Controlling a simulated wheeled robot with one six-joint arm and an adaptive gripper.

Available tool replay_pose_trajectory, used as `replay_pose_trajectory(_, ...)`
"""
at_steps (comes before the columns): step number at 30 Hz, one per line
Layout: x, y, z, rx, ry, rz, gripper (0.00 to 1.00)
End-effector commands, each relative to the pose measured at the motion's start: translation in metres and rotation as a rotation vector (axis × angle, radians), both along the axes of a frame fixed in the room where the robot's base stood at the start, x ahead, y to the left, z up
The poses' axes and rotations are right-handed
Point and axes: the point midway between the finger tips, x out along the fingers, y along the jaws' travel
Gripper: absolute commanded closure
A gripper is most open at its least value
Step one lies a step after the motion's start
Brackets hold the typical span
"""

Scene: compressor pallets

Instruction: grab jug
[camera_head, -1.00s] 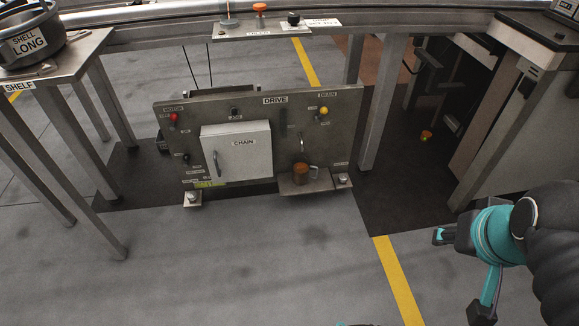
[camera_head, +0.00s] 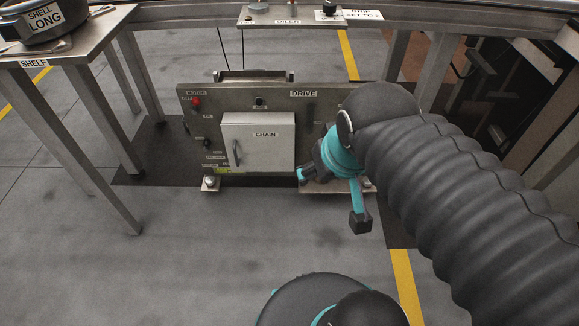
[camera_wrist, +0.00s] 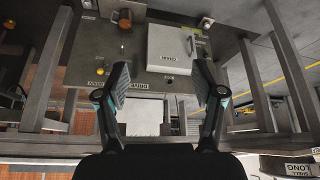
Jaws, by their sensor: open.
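The jug (camera_wrist: 125,18) is a small brown-orange vessel at the top left of the wrist view, which looks upside down. It stands by the lower edge of the drive panel. In the head view my arm and gripper hide it. My gripper (camera_head: 332,198) is in front of the panel's lower right part, with its fingers spread. In the wrist view my gripper (camera_wrist: 160,82) is open, with nothing between the fingers. The jug lies beyond the fingertips and toward the left finger's side. Its handle cannot be made out clearly.
The drive panel (camera_head: 215,108) carries a white CHAIN box (camera_head: 258,143), knobs and levers. A small metal ledge (camera_head: 330,186) juts out at its lower right. An overhead rail crosses above.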

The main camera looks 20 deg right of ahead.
Motion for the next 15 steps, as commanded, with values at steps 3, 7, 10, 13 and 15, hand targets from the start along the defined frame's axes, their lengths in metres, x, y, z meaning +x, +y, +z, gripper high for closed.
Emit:
replay_pose_trajectory(3, 0.009, -0.006, -0.005, -0.042, 0.054, 0.009, 0.00)
replay_pose_trajectory(7, 0.026, -0.017, -0.016, -0.128, 0.154, 0.046, 0.00)
replay_pose_trajectory(10, 0.042, -0.026, -0.026, -0.208, 0.242, 0.090, 0.00)
replay_pose_trajectory(13, 0.059, -0.036, -0.036, -0.291, 0.330, 0.133, 0.00)
replay_pose_trajectory(15, 0.072, -0.042, -0.044, -0.349, 0.389, 0.162, 0.00)
